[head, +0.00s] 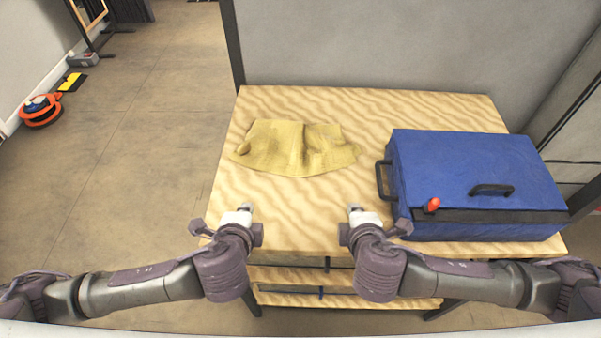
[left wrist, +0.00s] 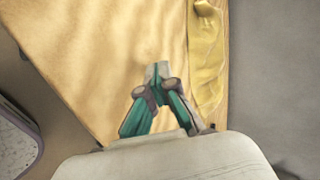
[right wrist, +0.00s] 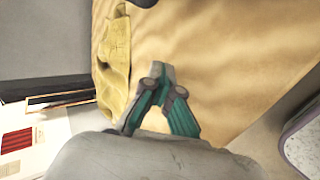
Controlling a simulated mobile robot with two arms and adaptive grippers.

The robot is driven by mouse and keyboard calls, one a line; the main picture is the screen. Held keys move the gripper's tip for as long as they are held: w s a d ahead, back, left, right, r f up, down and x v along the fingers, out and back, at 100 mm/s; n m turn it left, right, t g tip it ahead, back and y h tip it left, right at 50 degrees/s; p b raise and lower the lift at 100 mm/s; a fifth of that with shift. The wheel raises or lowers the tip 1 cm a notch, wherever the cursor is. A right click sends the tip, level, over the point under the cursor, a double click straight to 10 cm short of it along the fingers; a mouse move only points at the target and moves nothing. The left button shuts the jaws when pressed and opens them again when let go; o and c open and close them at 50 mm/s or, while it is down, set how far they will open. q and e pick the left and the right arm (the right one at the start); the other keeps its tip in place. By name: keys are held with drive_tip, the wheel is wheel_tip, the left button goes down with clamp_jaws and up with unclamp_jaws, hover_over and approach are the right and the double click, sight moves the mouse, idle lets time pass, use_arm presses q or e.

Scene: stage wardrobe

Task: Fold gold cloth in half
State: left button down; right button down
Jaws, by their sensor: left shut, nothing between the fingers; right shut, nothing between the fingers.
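The gold cloth (head: 290,149) lies on the wooden table, wrinkled, with a ridge near its middle and a curved front edge. Part of it shows at the upper right of the left wrist view (left wrist: 207,50) and at the left of the right wrist view (right wrist: 116,65). My left gripper (head: 244,207) is shut and empty over the table's front left part, nearer to me than the cloth. My right gripper (head: 354,208) is shut and empty over the front middle of the table, also apart from the cloth.
A blue case (head: 475,170) with black handles and a red item (head: 432,205) on it fills the table's right side. The wooden table (head: 300,215) is bare in front of the cloth. A grey panel (head: 400,50) stands behind the table. An orange reel (head: 41,110) lies on the floor at left.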

use_arm(q)
drive_tip(key=shift+f, duration=0.1)
use_arm(e)
drive_tip(key=shift+f, duration=0.1)
use_arm(q)
drive_tip(key=c, duration=1)
unclamp_jaws()
drive_tip(key=shift+c, duration=0.2)
use_arm(e)
drive_tip(key=c, duration=1)
unclamp_jaws()
drive_tip(key=shift+c, duration=0.2)
use_arm(q)
wheel_tip(320, 180, up, 9)
drive_tip(key=s, duration=0.2)
use_arm(e)
wheel_tip(320, 180, up, 9)
drive_tip(key=s, duration=0.2)
use_arm(q)
drive_tip(key=shift+s+f, duration=0.1)
drive_tip(key=shift+s, duration=0.05)
use_arm(e)
drive_tip(key=shift+s+f, duration=0.1)
drive_tip(key=shift+s, duration=0.05)
